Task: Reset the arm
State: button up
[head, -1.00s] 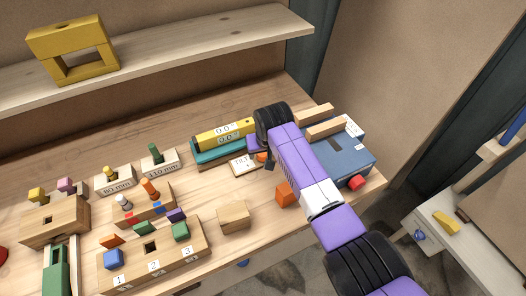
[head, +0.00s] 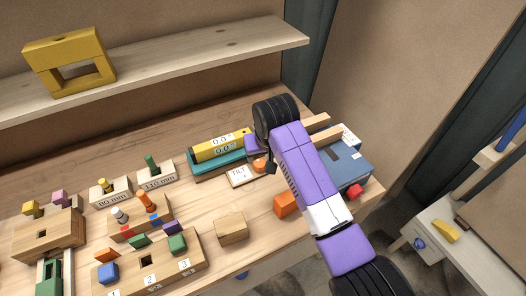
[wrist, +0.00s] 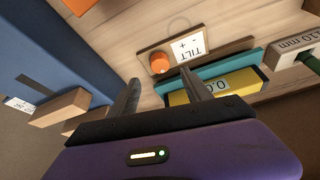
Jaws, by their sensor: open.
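My purple and black arm reaches across the right part of the wooden workbench in the head view. My gripper (wrist: 160,97) shows in the wrist view with its two dark fingers apart and nothing between them. Its fingers point toward the bench near a TILT plate (wrist: 187,46) with an orange knob (wrist: 159,63). In the head view, my gripper (head: 262,158) is largely hidden by the arm, above the bench beside the TILT plate (head: 242,174).
A yellow level on a teal base (head: 219,153) lies left of my arm. A blue box (head: 346,166) with wooden bars is to the right. An orange cube (head: 285,204), wooden block (head: 231,229) and several peg blocks stand on the bench. A shelf (head: 190,55) runs behind.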

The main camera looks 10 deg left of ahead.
jog(key=w+a+r+t+y, duration=0.3)
jog(key=w+a+r+t, duration=0.15)
jog(key=r, duration=0.25)
jog(key=s+d+f+m+t+h+b, duration=0.1)
jog(key=s+d+t, duration=0.1)
jog(key=s+d, duration=0.8)
jog(key=s+d+f+m+t+h+b, duration=0.1)
jog(key=s+d, duration=0.9)
jog(key=s, duration=1.4)
jog(key=s+d+f+m+t+h+b, duration=0.2)
jog(key=s+d, duration=0.9)
jog(key=s, duration=0.7)
jog(key=shift+m+t+h, duration=0.3)
jog(key=shift+t+h, duration=0.1)
jog(key=shift+t, duration=0.25)
